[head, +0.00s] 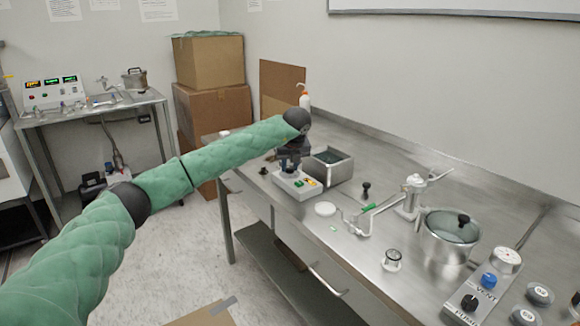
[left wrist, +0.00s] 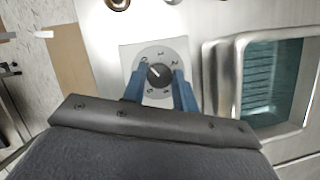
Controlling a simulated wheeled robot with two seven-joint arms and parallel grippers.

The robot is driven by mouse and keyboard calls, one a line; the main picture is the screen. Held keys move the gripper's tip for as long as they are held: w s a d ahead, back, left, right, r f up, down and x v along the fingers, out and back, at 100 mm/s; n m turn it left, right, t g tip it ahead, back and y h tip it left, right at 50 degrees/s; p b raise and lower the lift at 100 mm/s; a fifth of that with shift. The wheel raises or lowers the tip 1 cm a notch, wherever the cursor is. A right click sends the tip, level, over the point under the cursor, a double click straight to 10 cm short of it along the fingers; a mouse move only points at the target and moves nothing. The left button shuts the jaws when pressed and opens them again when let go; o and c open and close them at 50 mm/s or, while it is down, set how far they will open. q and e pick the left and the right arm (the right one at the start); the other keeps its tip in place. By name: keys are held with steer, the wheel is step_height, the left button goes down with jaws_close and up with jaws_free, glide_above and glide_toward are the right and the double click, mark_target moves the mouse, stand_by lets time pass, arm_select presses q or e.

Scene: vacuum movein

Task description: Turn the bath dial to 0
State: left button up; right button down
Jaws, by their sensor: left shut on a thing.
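The bath dial (left wrist: 154,74) is a dark round knob with a white pointer line, set on a pale plate with a grey ring of marks. In the left wrist view its pointer aims to the upper left; the marks are too small to read. My left gripper (left wrist: 160,88) has its two blue fingers on either side of the dial and is shut on it. In the head view my left gripper (head: 291,160) reaches down over the bath's control box (head: 297,186), hiding the dial. My right gripper is not in view.
The steel water bath (head: 331,166) stands right beside the control box and also shows in the left wrist view (left wrist: 222,100). Farther right on the steel table are a metal pot (head: 440,247), a clamp stand (head: 412,200) and a pump box (head: 484,288). Cardboard boxes (head: 212,105) stand behind.

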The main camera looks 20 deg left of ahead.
arm_select(q)
steer(key=o, duration=1)
steer(key=shift+c, duration=0.2)
steer(key=shift+s+d+r, duration=0.1)
steer(key=shift+s+r, duration=0.05)
steer(key=shift+r, duration=0.35)
steer(key=b+v, duration=0.1)
steer(key=v, duration=0.5)
steer(key=shift+r, duration=0.35)
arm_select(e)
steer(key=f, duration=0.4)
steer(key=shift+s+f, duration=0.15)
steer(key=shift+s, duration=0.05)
arm_select(q)
steer(key=shift+s+d, duration=0.1)
